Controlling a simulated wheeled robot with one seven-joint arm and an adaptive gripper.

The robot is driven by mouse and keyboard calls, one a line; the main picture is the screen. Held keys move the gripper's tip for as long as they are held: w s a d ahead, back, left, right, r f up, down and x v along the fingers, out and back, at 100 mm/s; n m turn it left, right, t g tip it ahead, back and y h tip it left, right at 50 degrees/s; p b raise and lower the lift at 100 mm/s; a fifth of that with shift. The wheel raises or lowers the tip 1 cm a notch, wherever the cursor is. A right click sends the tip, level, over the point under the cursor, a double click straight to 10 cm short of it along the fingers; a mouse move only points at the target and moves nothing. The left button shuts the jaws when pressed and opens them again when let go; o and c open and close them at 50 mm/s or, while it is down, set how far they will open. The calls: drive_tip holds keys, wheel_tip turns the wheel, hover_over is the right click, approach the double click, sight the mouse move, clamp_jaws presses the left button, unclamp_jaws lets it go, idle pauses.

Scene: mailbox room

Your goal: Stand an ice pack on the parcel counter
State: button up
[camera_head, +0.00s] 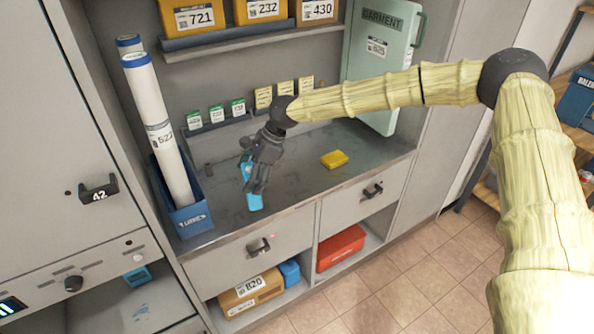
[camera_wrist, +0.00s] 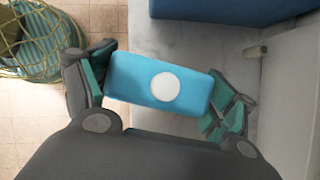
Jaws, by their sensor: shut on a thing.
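A light blue ice pack (camera_head: 254,201) is in my gripper (camera_head: 256,184) at the left front of the grey parcel counter (camera_head: 300,187). In the wrist view the ice pack (camera_wrist: 133,80) shows a blue face with a white round spot, and it lies slightly slanted between the two fingers. My gripper (camera_wrist: 157,92) is shut on it, one finger at each end. In the head view the hand hides part of the pack. I cannot tell whether its lower end touches the counter.
A blue bin (camera_head: 190,217) with tall white tubes (camera_head: 153,122) stands left of my gripper. A yellow block (camera_head: 334,159) lies on the counter to the right. Small labelled cards (camera_head: 216,113) line the back. A green garment case (camera_head: 377,60) stands at the right. The counter's middle is clear.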

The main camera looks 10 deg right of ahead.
sight(247, 163)
drive_tip(key=w+a+r+m+t+b, duration=0.2)
drive_tip(key=w+a+r+m+t, duration=0.15)
drive_tip(key=w+r+m, duration=0.2)
wheel_tip(247, 163, down, 11)
drive_tip(key=p, duration=0.2)
drive_tip(key=shift+a+r+m+h, duration=0.15)
drive_tip(key=shift+r+m+h, duration=0.05)
drive_tip(key=shift+m+h, duration=0.2)
drive_tip(key=o, duration=1.1)
drive_tip(key=shift+f, duration=0.1)
drive_tip(key=b+v, duration=0.1)
drive_tip(key=v, duration=0.5)
drive_tip(key=b+v, duration=0.1)
drive_tip(key=v, duration=0.5)
drive_tip(key=shift+w+b, duration=0.2)
drive_tip(key=shift+b, duration=0.2)
